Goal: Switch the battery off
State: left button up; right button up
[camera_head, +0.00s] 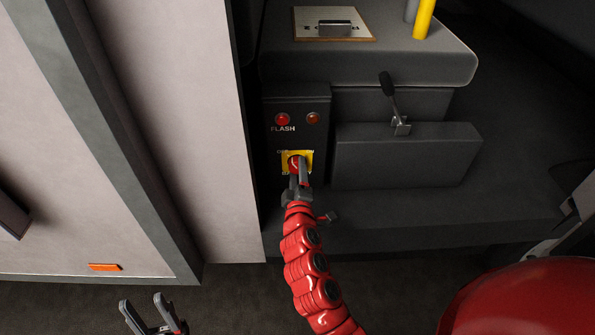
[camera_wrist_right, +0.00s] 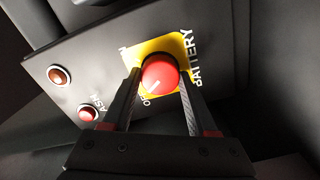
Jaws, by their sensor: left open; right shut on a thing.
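The battery switch is a round red knob (camera_wrist_right: 160,75) on a yellow plate (camera_wrist_right: 181,45) marked BATTERY. In the head view the red knob (camera_head: 294,161) and yellow plate (camera_head: 309,156) sit low on a dark panel. My right gripper (camera_head: 299,176) reaches the knob from below. In the right wrist view my right gripper (camera_wrist_right: 160,90) has one finger on each side of the knob and is shut on it. A white mark on the knob points toward the lower left, near lettering partly hidden by a finger. My left gripper (camera_head: 147,309) is open and empty at the bottom left.
Two red buttons, one labelled FLASH (camera_head: 282,119) and another (camera_head: 313,118), sit above the switch. A lever (camera_head: 389,88) and a dark box (camera_head: 405,156) stand to the right. A pale wall panel (camera_head: 180,120) lies close on the left.

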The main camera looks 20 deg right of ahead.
jog(key=shift+n, duration=1.2)
jog(key=o, duration=1.4)
jog(key=shift+s+a, duration=0.1)
jog(key=shift+s, duration=0.05)
jog(key=b+v, duration=0.1)
jog(key=v, duration=1.6)
jog(key=shift+s+r, duration=0.1)
